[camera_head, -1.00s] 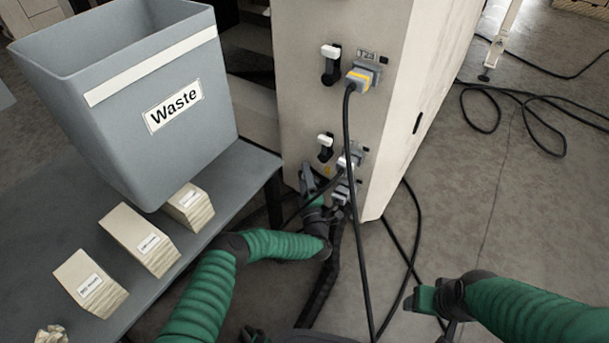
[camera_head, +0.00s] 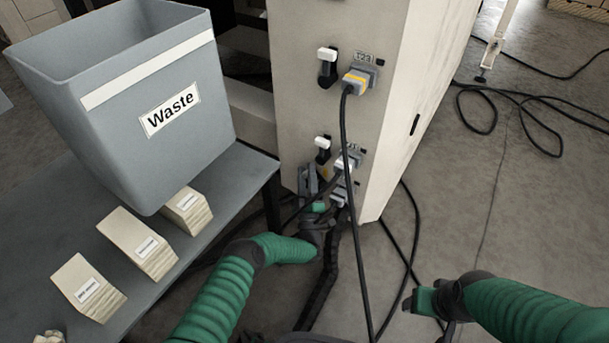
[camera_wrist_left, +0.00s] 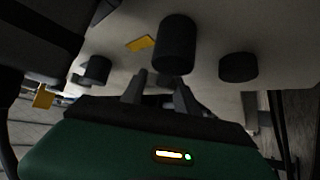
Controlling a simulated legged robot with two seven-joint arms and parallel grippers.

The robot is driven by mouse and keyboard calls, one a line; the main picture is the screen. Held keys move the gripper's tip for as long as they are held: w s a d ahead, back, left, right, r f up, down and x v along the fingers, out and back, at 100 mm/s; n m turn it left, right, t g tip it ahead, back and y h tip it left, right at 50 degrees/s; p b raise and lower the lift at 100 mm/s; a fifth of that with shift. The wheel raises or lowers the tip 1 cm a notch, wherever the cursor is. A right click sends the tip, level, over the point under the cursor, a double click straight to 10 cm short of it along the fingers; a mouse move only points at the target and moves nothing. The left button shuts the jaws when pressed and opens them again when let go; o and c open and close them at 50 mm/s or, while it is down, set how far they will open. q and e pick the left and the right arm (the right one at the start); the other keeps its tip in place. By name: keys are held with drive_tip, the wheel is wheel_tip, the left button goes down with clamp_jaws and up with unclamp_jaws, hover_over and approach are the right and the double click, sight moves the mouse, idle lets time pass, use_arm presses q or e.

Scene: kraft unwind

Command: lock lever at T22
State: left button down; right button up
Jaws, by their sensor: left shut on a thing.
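A pale cabinet face (camera_head: 300,100) carries black levers with white ends. The upper lever (camera_head: 327,66) is beside a grey and yellow plug (camera_head: 355,82), under a label that seems to read T23. A middle lever (camera_head: 322,149) is beside another plug (camera_head: 343,168); its label is partly hidden, so I cannot tell which is T22. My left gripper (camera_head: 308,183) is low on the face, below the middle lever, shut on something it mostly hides. In the left wrist view its fingers (camera_wrist_left: 160,90) flank a small dark part, near black knobs (camera_wrist_left: 175,42). My right gripper (camera_head: 424,300) is away from the cabinet.
A grey Waste bin (camera_head: 150,60) and several stacks of cards (camera_head: 138,243) stand on the dark table (camera_head: 235,190) at left. Black cables (camera_head: 345,210) hang in front of the cabinet and trail onto the floor (camera_head: 470,230). The floor at right is mostly open.

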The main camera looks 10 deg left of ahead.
use_arm(q)
drive_tip(key=shift+s+d+r+m+t+h, duration=0.1)
drive_tip(key=shift+d+m+t+h, duration=0.2)
drive_tip(key=shift+m, duration=0.35)
drive_tip(key=shift+s+d+m+t+h, duration=0.1)
drive_tip(key=shift+m+t+h, duration=0.25)
drive_tip(key=shift+m, duration=0.3)
drive_tip(key=c, duration=1.1)
unclamp_jaws()
drive_tip(key=shift+o, duration=0.9)
drive_tip(key=shift+r, duration=0.1)
drive_tip(key=p+v, duration=0.1)
drive_tip(key=v, duration=1.1)
